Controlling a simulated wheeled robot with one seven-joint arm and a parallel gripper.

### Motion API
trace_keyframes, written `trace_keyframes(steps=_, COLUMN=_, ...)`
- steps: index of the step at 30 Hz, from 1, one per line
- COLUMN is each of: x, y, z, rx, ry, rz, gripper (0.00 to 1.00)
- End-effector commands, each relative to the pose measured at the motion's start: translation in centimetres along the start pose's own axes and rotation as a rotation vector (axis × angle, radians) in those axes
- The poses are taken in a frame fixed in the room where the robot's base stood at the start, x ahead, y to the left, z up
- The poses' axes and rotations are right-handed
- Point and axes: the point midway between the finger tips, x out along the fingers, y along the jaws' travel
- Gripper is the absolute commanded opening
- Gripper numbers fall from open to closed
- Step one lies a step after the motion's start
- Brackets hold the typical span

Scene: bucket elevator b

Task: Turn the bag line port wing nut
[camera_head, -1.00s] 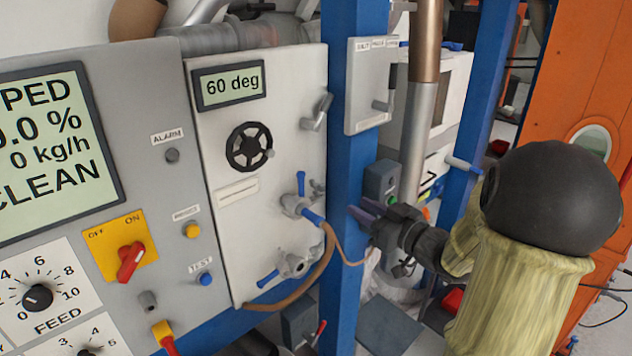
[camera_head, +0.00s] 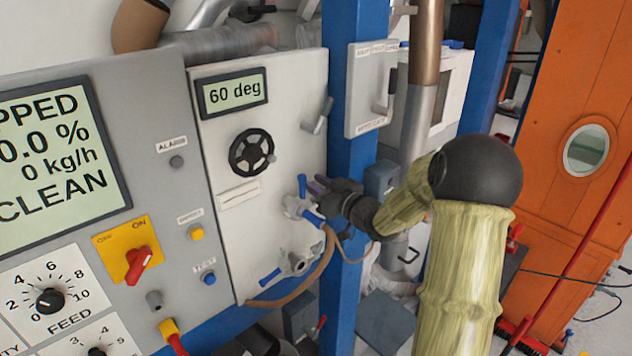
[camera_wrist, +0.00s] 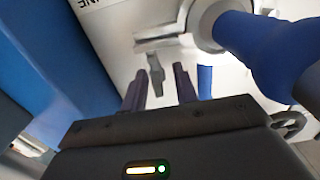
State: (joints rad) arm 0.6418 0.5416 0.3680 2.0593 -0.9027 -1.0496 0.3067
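In the wrist view, a small grey wing nut (camera_wrist: 155,76) stands out from the white panel, its flat wing pointing toward my gripper (camera_wrist: 160,85). My gripper is open, with its two dark purple fingers on either side of the wing's lower end and gaps showing. I cannot tell whether the fingers reach deep enough to overlap it. In the head view, my gripper (camera_head: 318,185) is at the panel's right edge, just above the port with blue handles (camera_head: 303,206). There, the gripper hides the wing nut.
A blue post (camera_head: 345,250) stands close beside my gripper. A brown hose (camera_head: 315,275) hangs below the port. A lower valve (camera_head: 297,263) and a black handwheel (camera_head: 251,152) are on the panel.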

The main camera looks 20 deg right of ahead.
Motion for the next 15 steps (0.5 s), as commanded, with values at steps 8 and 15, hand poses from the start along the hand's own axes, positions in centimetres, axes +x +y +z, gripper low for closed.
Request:
trace_keyframes(steps=8, x=0.07, y=-0.02, z=0.01, rx=0.000, ry=0.000, rz=0.000, gripper=0.23)
trace_keyframes(steps=15, x=0.06, y=-0.04, z=0.01, rx=0.000, ry=0.000, rz=-0.001, gripper=0.00)
